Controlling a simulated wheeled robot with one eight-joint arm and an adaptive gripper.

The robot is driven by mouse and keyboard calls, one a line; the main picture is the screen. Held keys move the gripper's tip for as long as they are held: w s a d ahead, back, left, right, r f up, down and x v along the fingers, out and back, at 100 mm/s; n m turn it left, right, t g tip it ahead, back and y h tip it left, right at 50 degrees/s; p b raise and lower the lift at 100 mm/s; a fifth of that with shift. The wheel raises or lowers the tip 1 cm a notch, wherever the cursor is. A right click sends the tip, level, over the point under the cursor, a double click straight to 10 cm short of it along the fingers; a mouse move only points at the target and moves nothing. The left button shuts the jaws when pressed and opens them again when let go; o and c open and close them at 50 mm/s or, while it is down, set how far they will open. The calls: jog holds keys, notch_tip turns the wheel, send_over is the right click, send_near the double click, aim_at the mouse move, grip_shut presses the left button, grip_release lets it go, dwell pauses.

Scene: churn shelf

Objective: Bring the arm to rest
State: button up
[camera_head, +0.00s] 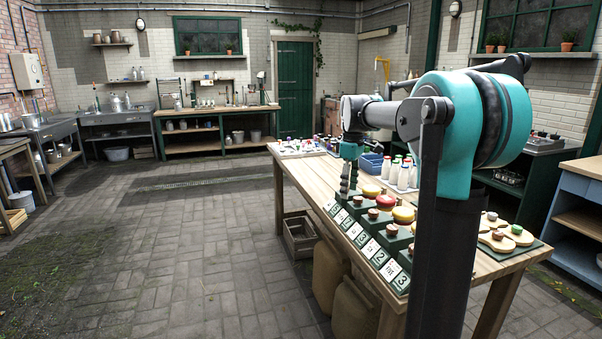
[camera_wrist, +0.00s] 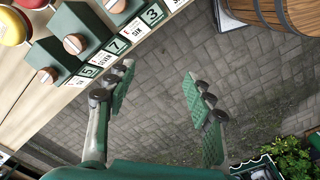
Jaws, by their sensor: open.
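My gripper (camera_head: 348,188) hangs down at the left edge of the wooden table, beside a row of green numbered blocks with knobs. In the wrist view my gripper (camera_wrist: 160,84) is open, its two green-padded fingers spread wide. Nothing is between the fingers; only the paved floor shows there. My arm (camera_head: 440,150) rises in front of the table in the head view and hides part of it.
Green blocks with number cards (camera_head: 377,254) line the near left edge of the wooden table (camera_head: 290,177). White bottles (camera_head: 404,175) and a blue crate (camera_head: 372,162) stand farther back. A wooden barrel (camera_wrist: 282,16) and a plant (camera_wrist: 292,158) show in the wrist view. Floor to the left is clear.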

jog(key=s+d+f+m+t, duration=0.2)
jog(key=s+f+m, duration=0.4)
jog(key=s+f, duration=0.6)
jog(key=s+d+f+m+t, duration=0.1)
jog(key=s+f+m, duration=0.4)
jog(key=s+f, duration=0.8)
jog(key=s, duration=0.3)
jog(key=shift+s+d+f+m+t, duration=0.2)
jog(key=shift+s+d+m+t, duration=0.15)
jog(key=shift+d+m+t, duration=0.05)
